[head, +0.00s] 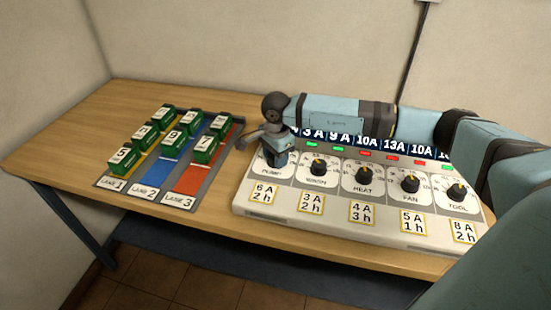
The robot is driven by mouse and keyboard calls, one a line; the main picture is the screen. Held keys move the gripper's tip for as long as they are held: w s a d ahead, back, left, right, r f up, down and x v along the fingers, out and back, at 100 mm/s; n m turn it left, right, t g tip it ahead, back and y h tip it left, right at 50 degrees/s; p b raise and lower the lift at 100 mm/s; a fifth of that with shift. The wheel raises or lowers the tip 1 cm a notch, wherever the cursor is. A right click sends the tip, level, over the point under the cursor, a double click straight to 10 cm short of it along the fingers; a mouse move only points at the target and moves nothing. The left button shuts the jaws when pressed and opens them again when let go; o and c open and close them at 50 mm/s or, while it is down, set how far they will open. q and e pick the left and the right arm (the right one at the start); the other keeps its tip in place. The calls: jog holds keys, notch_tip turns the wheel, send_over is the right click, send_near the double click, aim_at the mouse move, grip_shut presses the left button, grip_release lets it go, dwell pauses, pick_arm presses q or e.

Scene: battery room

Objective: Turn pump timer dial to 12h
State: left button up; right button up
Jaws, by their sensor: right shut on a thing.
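The control panel (300,226) stands on the right part of the table, with a row of black timer dials. My right gripper (276,159) reaches down from the right arm over the leftmost dial, labelled PUMP (271,172). It is shut on the pump dial's knob, which it hides, so the dial's setting cannot be read. The card below this dial (264,193) reads 6 A, 2 h. My left gripper is not in view.
The other dials, such as WASH (318,167) and HEAT (364,175), stand close to the right. Green and red lamps line the panel above them. A lane board (149,204) with several green numbered blocks lies left of the panel. The table's left end is clear.

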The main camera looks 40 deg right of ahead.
jog(key=shift+m, duration=0.8)
jog(key=shift+m+b, duration=0.3)
jog(key=shift+m, duration=0.6)
jog(key=shift+r, duration=0.1)
jog(key=o, duration=0.9)
jog(key=r, duration=1.3)
jog(key=shift+s+r, duration=0.2)
jog(key=shift+r, duration=0.15)
